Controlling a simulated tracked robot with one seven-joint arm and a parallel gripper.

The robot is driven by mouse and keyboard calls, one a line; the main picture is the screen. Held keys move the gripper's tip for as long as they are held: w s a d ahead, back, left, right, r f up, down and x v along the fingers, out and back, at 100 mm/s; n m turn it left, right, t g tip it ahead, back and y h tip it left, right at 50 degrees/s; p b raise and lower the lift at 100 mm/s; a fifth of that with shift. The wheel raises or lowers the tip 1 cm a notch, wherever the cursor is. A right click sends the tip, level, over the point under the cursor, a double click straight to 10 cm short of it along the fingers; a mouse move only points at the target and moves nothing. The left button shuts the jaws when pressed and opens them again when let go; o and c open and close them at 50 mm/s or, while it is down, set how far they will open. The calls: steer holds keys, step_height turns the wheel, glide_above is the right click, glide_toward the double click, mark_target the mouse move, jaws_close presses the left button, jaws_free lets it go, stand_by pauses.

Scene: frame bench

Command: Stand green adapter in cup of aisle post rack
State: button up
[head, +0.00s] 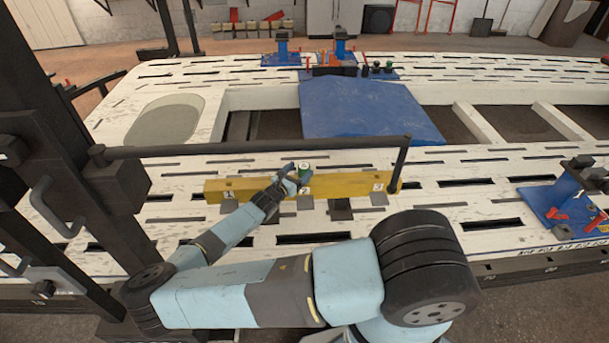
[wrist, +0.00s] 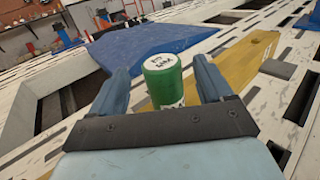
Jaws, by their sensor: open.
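The green adapter (wrist: 165,88) is a short green cylinder with a white, printed top. In the wrist view it lies between the two blue fingers of my gripper (wrist: 161,68), which are spread with visible gaps on both sides. In the head view the adapter (head: 305,171) shows at the yellow numbered bar (head: 240,189), with my gripper (head: 292,179) beside it. The adapter's lower part is hidden, so I cannot tell what it rests on. I cannot tell for sure which fixture is the aisle post rack.
A dark rail (head: 250,146) runs above the bench, ending in an upright post (head: 399,165) at the bar's right end. A blue sheet (head: 365,110) lies behind. Blue-based fixtures stand at the back (head: 283,50) and right (head: 565,200). The white slotted bench (head: 455,165) has openings.

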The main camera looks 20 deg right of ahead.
mark_target(307, 163)
steer(key=shift+x, duration=2.6)
steer(key=shift+s+f, duration=0.1)
steer(key=c, duration=1.2)
steer(key=shift+c, duration=0.6)
